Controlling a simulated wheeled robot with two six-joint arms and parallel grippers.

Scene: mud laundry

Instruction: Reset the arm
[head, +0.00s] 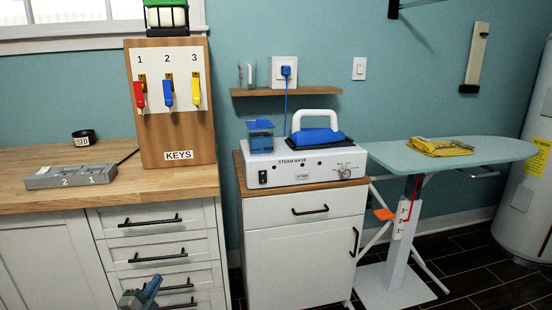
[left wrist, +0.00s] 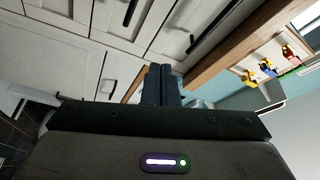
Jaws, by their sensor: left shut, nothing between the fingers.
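My left gripper (head: 144,292) is low at the bottom of the head view, in front of the white drawers below the wooden counter. Its fingers are shut and hold nothing. In the left wrist view the closed fingers (left wrist: 161,85) point toward the cabinet fronts. My right gripper is not in view.
Drawers with black handles (head: 158,257) stand behind my gripper. The counter (head: 30,200) carries a key board (head: 178,140) and a grey numbered block (head: 70,177). Right of it are a cabinet with a steam base (head: 300,168) and an ironing board (head: 390,158) with yellow cloth (head: 438,147).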

